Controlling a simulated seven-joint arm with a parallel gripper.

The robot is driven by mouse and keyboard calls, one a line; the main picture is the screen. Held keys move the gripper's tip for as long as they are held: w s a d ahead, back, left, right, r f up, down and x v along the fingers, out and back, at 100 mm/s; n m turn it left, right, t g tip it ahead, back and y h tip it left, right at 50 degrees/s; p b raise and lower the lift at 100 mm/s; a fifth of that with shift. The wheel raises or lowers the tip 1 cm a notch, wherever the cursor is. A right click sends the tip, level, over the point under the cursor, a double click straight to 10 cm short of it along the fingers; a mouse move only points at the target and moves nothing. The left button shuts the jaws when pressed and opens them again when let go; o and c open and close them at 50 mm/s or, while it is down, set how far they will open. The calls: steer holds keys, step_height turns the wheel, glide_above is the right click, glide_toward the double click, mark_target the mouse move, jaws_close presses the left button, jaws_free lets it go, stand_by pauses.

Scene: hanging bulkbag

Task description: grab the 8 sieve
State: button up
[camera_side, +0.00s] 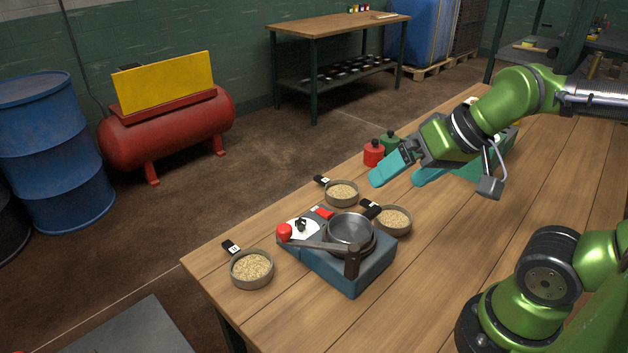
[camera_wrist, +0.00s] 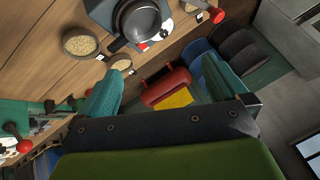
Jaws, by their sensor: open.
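Three round sieves filled with pale grain, each with a black tagged handle, sit on the wooden table. In the side view they are the back sieve (camera_side: 342,192), the right sieve (camera_side: 394,219) and the front-left sieve (camera_side: 252,268). The tag numbers are too small to read surely, so I cannot tell which is 8. The wrist view shows two grain sieves (camera_wrist: 80,43) (camera_wrist: 121,62) and part of a third at the top edge. My gripper (camera_side: 398,182) has its teal fingers apart and empty, above the table, right of the back sieve. The fingers also show in the wrist view (camera_wrist: 162,66).
A blue-grey device (camera_side: 355,275) with an empty metal pan (camera_side: 350,232) and red knob (camera_side: 284,232) stands among the sieves. Red (camera_side: 373,153) and green (camera_side: 391,140) containers stand behind my gripper. The table's right side (camera_side: 480,235) has free room.

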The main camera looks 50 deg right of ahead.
steer(key=g+h, duration=0.2)
steer(key=g, duration=0.5)
glide_above(250, 266)
step_height(250, 266, down, 6)
steer(key=shift+m, duration=0.3)
step_height(250, 266, down, 12)
steer(key=shift+s+r, duration=0.1)
steer(key=shift+r, duration=0.15)
steer(key=shift+f, duration=2.8)
